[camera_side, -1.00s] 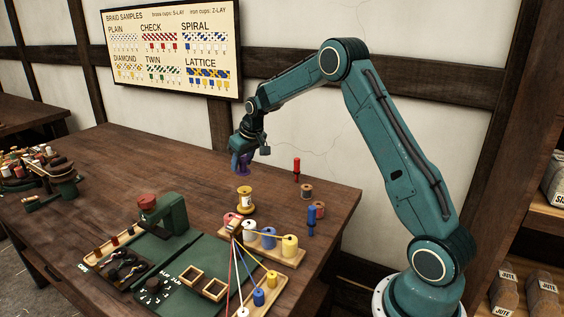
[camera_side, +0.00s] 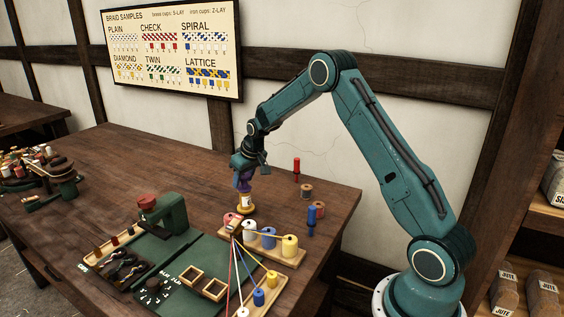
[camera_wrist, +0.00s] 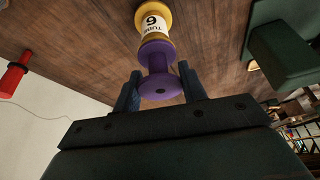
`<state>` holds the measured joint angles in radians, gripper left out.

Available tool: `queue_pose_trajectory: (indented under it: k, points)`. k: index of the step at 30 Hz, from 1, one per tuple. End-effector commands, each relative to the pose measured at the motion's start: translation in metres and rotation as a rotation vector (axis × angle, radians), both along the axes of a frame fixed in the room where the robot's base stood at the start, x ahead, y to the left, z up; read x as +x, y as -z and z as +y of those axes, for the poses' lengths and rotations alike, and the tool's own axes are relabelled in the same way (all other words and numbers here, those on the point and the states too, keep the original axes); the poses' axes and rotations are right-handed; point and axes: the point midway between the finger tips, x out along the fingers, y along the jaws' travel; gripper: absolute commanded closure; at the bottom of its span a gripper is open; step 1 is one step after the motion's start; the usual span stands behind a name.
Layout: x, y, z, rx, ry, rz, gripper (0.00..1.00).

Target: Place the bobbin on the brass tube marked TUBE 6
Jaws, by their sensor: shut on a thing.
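The purple bobbin (camera_side: 243,184) is upright in my gripper (camera_side: 243,175), straight above the brass tube (camera_side: 246,204) in the side view. In the wrist view the bobbin (camera_wrist: 158,62) sits between the two fingers (camera_wrist: 160,72), which are shut on it. The yellow-brass tube (camera_wrist: 152,22) beyond it carries a white label reading TUBE 6. The bobbin's far flange is in line with the tube's near end and hides it. I cannot tell whether they touch or a small gap is left.
A rack of white, blue and yellow spools (camera_side: 270,240) with taut threads stands just in front. A green machine (camera_side: 168,212) is to the left. A red peg (camera_side: 297,167), a blue peg (camera_side: 311,220) and brown spools (camera_side: 306,191) stand to the right. The table behind is clear.

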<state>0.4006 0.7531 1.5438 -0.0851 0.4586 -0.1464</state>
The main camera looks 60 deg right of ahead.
Motion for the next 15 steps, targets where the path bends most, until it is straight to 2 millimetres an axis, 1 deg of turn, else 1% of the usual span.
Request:
queue_pose_trajectory:
  k: [9,10,13,15]
  points:
    - [-0.0001,0.0027,0.0000,0.000,0.000,0.001,0.80]
    - [-0.0001,0.0030,0.0000,0.000,0.000,0.000,0.56]
    - [-0.0001,0.0026,0.0000,0.000,0.000,0.000,0.37]
    - [-0.0001,0.0026,0.0000,0.000,0.000,0.000,0.37]
